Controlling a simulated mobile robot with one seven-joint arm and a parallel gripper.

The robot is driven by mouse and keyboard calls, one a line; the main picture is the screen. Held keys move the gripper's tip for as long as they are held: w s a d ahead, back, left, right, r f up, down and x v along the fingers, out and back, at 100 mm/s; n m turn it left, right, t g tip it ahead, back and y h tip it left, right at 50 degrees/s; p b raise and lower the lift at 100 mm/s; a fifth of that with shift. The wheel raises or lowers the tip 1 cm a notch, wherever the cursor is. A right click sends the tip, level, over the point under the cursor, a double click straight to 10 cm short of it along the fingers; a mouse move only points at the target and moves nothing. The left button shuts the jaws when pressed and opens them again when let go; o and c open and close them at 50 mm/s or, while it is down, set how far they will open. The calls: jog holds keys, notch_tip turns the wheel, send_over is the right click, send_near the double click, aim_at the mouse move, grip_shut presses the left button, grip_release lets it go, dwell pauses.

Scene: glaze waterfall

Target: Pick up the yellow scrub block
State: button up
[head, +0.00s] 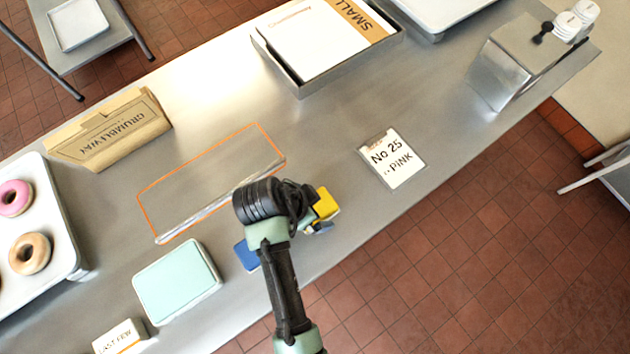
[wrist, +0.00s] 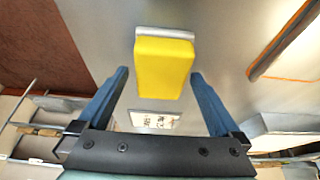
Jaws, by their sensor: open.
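The yellow scrub block (head: 326,204) shows partly in the head view, on the steel counter just right of my wrist, which hides some of it. In the wrist view the yellow scrub block (wrist: 163,65) is in full sight, with a grey layer along its upper edge. My gripper (wrist: 160,73) is open, with one blue finger on each side of the block in that picture. Narrow gaps show between the block and both fingers. In the head view my arm covers most of the gripper, and I cannot tell how far the fingers are above the counter.
An orange-outlined area with a clear bar (head: 222,200) lies left of my wrist. A pale green box (head: 178,281) is at lower left, near a donut tray (head: 62,225). A "No 25 Pink" card (head: 392,158) lies to the right. The counter's front edge is close to the block.

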aim_at(315, 207)
jog(key=shift+w+d+f, duration=0.1)
jog(key=shift+w+f, duration=0.05)
jog(key=shift+f, duration=0.3)
jog(key=c, duration=1.2)
jog(key=shift+r, duration=0.15)
jog(key=shift+c, duration=0.2)
notch_tip(315, 207, up, 10)
jog(key=shift+f+b, duration=0.1)
jog(key=shift+b, duration=0.45)
